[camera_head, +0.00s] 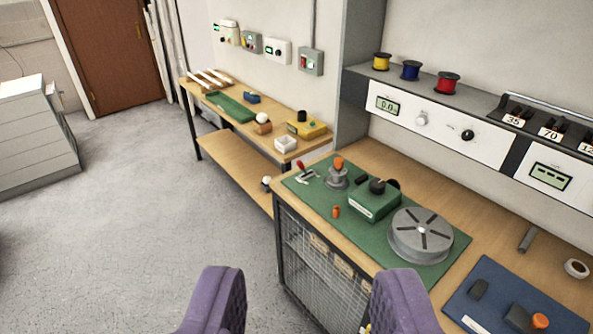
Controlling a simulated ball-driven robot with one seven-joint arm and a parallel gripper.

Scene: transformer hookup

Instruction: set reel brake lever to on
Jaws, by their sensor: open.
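A grey slotted reel (420,236) lies flat on a green mat (388,258) on the right workbench. Beside it on the left is a green box (373,204) with a black knob (377,185) on top. A small lever with a red handle (301,167) stands at the mat's far left corner. I cannot tell for certain which part is the reel brake lever, and no on or off marking is readable. My gripper (308,278) is open and empty in the foreground, its two purple fingers wide apart, well short of the bench and touching nothing.
A grey fitting with an orange top (337,176) and a small orange piece (336,212) sit on the mat. A blue mat (480,290) lies right. Wire mesh (312,262) closes the bench front. Grey floor (170,180) at left is clear.

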